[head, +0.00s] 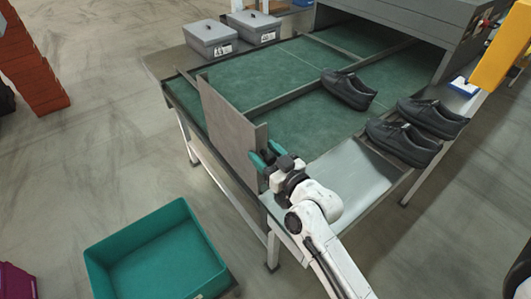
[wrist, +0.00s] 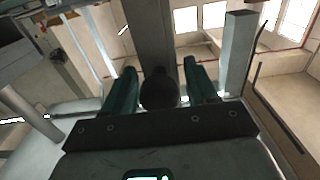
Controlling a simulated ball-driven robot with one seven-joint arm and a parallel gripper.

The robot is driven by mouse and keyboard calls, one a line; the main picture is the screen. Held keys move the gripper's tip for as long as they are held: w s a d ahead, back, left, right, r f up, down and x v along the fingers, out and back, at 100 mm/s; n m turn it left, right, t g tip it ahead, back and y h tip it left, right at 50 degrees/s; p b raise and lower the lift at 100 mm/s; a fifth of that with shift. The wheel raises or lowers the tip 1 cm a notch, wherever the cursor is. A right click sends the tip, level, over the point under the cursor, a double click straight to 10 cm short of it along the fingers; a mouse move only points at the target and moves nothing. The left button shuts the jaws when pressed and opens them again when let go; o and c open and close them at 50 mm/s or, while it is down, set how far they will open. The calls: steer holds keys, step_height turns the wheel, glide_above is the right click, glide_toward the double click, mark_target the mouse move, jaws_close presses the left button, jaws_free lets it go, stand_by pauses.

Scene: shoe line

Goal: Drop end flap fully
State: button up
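The end flap (head: 232,122) is a grey panel standing upright at the near left end of the green table in the head view. My gripper (head: 264,160) is at the flap's right-hand edge, low down. In the wrist view, its two green fingers (wrist: 160,82) are apart, one on each side of a dark round knob (wrist: 159,92). A narrow gap shows between the knob and the right finger; contact on the left is unclear. A grey upright strip (wrist: 152,35), seemingly the flap, rises behind the knob.
The green table bed (head: 255,80) carries one black shoe (head: 348,89). Two more shoes (head: 402,142) rest to its right. Grey boxes (head: 211,38) stand at the back left. A teal bin (head: 160,262) is on the floor at the lower left.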

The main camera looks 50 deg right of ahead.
jaws_close()
stand_by(0.3)
